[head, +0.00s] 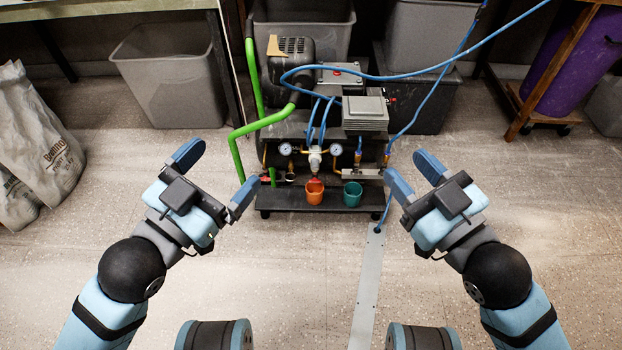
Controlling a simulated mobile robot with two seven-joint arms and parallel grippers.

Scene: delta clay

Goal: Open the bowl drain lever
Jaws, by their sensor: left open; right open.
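A wheeled compressor-like machine (300,128) stands ahead between my grippers. At its front centre, a pale regulator or filter body (315,158) sits between two round gauges. Small red parts show below it, just above an orange cup (315,191). Another small red part (266,180) shows at the lower left of the machine. I cannot tell which red part is the bowl drain lever. My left gripper (215,174) is open and empty, left of the machine's front. My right gripper (414,173) is open and empty, right of it.
A teal cup (352,194) stands right of the orange one on the machine's base shelf. A green pipe (240,150) juts out at the left. Blue hoses (430,72) run off to the upper right. Grey bins stand behind, sacks (45,150) at left.

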